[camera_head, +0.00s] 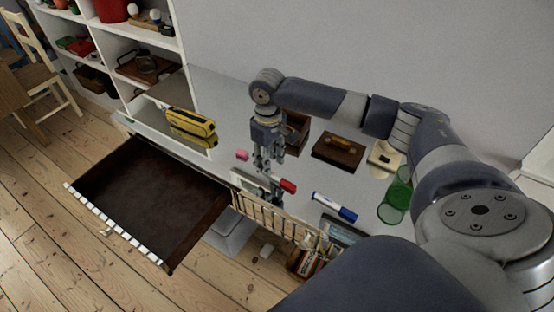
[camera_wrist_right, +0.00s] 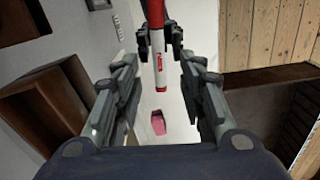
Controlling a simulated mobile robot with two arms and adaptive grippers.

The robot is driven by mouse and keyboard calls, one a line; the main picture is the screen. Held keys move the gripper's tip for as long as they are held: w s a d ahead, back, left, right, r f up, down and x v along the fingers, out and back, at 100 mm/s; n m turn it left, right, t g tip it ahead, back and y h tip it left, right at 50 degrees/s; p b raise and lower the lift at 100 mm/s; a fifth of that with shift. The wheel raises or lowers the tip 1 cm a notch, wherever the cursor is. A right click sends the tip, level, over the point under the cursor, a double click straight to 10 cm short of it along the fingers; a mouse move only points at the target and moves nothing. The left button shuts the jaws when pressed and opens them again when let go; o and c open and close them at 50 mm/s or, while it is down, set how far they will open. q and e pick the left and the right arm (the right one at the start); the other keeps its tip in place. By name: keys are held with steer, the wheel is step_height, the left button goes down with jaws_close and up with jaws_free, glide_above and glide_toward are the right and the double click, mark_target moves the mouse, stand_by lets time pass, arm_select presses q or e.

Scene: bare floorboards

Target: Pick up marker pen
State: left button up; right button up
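A red and white marker pen (camera_head: 288,186) is at my right gripper (camera_head: 268,165), over the front part of the grey tabletop. In the right wrist view the marker (camera_wrist_right: 159,66) lies between the fingertips of the right gripper (camera_wrist_right: 160,38), which close in on it from both sides. I cannot tell whether it is clear of the surface. A second marker, blue and white (camera_head: 335,207), lies on the tabletop to the right. My left gripper is not in view.
A pink block (camera_head: 242,154) lies left of the gripper; it also shows in the wrist view (camera_wrist_right: 158,122). A yellow case (camera_head: 191,123) lies at the left. A green cup (camera_head: 394,198) is at the right. A drawer (camera_head: 150,200) hangs open, beside a basket (camera_head: 262,216).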

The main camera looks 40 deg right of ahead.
mark_target(276, 177)
step_height(276, 177, down, 4)
steer(key=shift+w+f, duration=0.15)
steer(key=c, duration=0.9)
steer(key=shift+o, duration=0.2)
